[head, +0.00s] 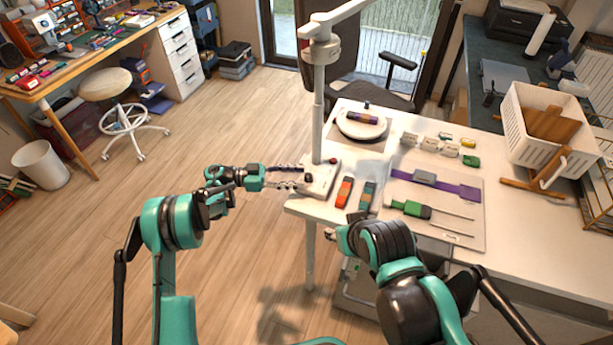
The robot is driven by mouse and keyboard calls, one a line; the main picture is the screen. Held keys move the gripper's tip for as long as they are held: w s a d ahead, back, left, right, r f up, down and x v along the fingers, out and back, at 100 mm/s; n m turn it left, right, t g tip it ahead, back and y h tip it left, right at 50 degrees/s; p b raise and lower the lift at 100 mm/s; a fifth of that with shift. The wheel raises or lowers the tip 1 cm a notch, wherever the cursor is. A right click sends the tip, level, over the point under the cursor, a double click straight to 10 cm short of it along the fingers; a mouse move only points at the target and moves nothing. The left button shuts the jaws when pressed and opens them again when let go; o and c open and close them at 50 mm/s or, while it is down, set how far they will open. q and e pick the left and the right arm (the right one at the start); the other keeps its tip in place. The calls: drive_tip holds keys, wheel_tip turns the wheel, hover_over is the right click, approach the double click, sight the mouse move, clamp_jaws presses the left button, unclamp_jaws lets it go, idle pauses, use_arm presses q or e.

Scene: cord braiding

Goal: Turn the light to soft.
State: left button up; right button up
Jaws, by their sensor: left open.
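The white lamp (319,95) stands at the near left corner of the white table, its post upright and its arm running out of the top of the view. On its base (322,180) there are small dark and reddish controls (333,160), too small to read. My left gripper (297,177) is open at the left edge of the lamp base, its fingers pointing right toward it. Whether they touch the base I cannot tell. My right gripper (335,234) is at the table's front edge, mostly hidden by its own arm, and its fingers are unclear.
An orange tool (344,191) and a teal tool (367,195) lie right of the lamp base. Behind is a round white stand (362,124). A grey mat (470,222) holds a purple strap (463,190) and a green tool (411,209). A white basket (512,112) stands farther right.

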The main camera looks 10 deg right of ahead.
use_arm(q)
drive_tip(key=v, duration=0.8)
